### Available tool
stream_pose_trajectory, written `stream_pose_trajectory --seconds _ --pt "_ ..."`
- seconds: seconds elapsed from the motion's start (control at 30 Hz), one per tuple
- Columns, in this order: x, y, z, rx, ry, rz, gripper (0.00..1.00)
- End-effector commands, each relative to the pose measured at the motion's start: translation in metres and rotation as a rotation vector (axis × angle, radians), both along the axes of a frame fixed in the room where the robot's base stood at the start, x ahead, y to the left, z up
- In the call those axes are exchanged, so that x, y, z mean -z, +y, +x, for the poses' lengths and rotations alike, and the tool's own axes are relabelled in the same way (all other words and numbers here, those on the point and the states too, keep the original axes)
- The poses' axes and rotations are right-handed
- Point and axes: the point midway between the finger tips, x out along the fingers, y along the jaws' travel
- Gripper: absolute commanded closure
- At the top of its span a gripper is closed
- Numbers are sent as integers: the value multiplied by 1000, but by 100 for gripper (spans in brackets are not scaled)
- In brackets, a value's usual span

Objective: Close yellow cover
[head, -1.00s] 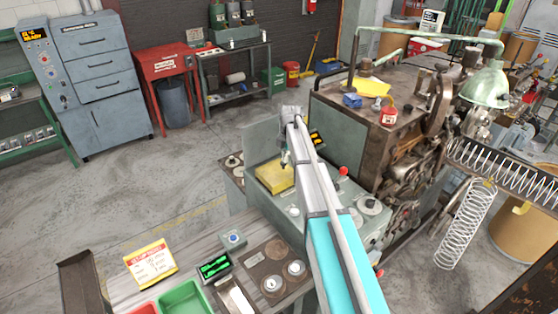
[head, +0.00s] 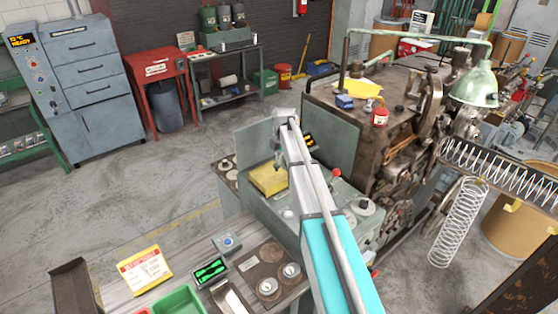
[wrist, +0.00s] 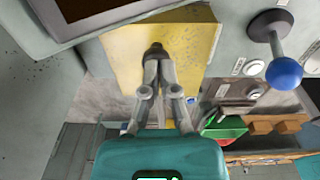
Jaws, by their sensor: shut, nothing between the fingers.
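The yellow cover (head: 266,181) sits on the left part of a grey-green machine bench in the head view. In the head view my gripper (head: 278,163) is small at the cover's upper right edge, partly hidden by my arm. I cannot tell whether the fingertips touch the cover.
A blue ball-ended lever (wrist: 283,73) stands right of the cover in the wrist view. A red-knobbed lever (head: 335,174) stands right of my arm. The big coiling machine (head: 345,118) is behind. A green tray (head: 178,302) lies at the front left. Open floor is at left.

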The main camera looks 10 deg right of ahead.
Motion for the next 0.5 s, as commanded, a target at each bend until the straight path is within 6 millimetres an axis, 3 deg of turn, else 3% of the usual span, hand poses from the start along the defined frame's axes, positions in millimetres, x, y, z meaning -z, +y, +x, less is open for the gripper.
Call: stream_pose_trajectory --seconds 0.5 --pt "-43 -3 0 0 0 0 100"
